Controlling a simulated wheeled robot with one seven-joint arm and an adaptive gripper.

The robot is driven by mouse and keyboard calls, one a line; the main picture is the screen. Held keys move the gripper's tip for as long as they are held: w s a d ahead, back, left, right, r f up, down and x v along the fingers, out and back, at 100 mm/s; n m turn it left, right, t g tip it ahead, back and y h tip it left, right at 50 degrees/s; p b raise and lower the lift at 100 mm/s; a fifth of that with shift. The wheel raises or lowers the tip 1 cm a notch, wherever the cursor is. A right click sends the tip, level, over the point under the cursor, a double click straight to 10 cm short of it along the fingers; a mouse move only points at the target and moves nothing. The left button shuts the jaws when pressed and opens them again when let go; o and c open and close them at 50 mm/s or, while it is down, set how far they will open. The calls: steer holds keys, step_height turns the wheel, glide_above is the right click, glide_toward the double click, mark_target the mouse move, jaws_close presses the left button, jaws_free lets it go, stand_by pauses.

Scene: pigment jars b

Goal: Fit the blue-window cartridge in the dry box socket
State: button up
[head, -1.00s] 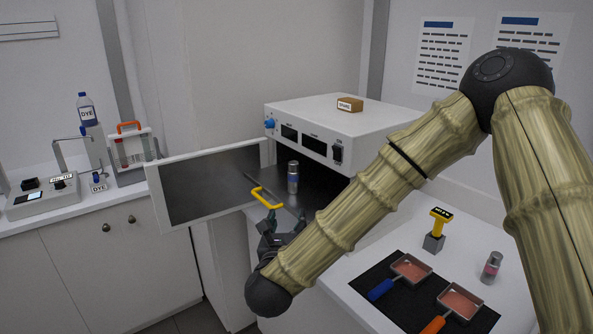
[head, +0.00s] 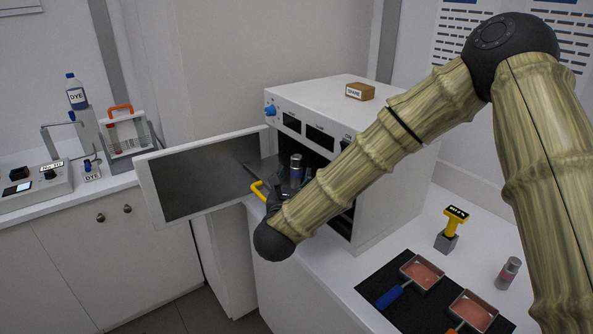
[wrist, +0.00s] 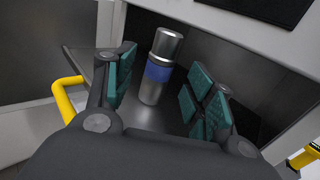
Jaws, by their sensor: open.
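The blue-window cartridge (head: 296,165) is a silver cylinder with a blue band. It stands upright on the dark metal tray in the mouth of the white cabinet (head: 390,215). In the wrist view the cartridge (wrist: 164,48) stands between the two teal-padded fingers, a little ahead of the palm, with gaps on both sides. My gripper (wrist: 163,85) is open and empty. In the head view my gripper (head: 284,192) is partly hidden by my arm. I cannot make out a dry box socket.
The cabinet door (head: 200,177) hangs open at left. A yellow handle (head: 258,190) sits beside my gripper. A pink-banded cartridge (head: 508,273), a yellow-topped stand (head: 450,232) and two pans (head: 421,270) are on the right counter. A SPARE box (head: 360,91) sits on the cabinet.

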mark_target(296, 172)
steer(key=shift+w+r, duration=0.25)
steer(key=w+p, duration=0.2)
steer(key=w, duration=0.1)
steer(key=shift+w+d+p, duration=0.3)
steer(key=shift+d+p, duration=0.05)
steer(key=shift+p, duration=0.05)
steer(key=shift+w+f, duration=0.1)
steer(key=shift+w, duration=0.25)
steer(key=c, duration=1.2)
